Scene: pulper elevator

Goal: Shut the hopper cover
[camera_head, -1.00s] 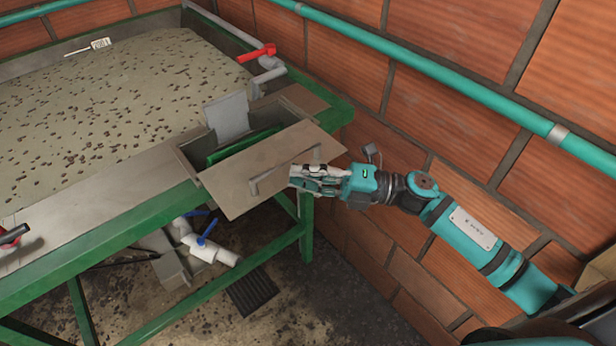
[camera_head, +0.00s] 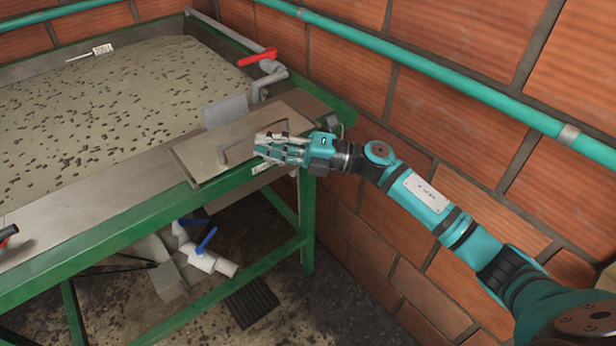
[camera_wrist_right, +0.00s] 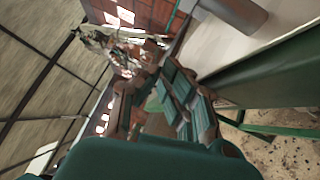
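The hopper cover (camera_head: 205,157) is a flat grey-brown plate with a bent bar handle (camera_head: 222,153). In the head view it lies about level over the hopper at the green table's near right corner. The opening below it is hidden. My right gripper (camera_head: 262,148) is at the cover's right part, beside the handle, with its fingers pointing left. Whether it touches the cover or handle is unclear. Its fingers also show in the right wrist view (camera_wrist_right: 165,105), but their gap is hard to judge. My left gripper is out of view.
An upright grey plate (camera_head: 224,110) stands behind the cover. A red-handled valve (camera_head: 258,57) is on the pipe at the back. The bed of pulp (camera_head: 90,110) fills the table's left. A brick wall (camera_head: 440,110) with a teal pipe (camera_head: 430,68) bounds the right. Blue-handled valves (camera_head: 206,240) sit below.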

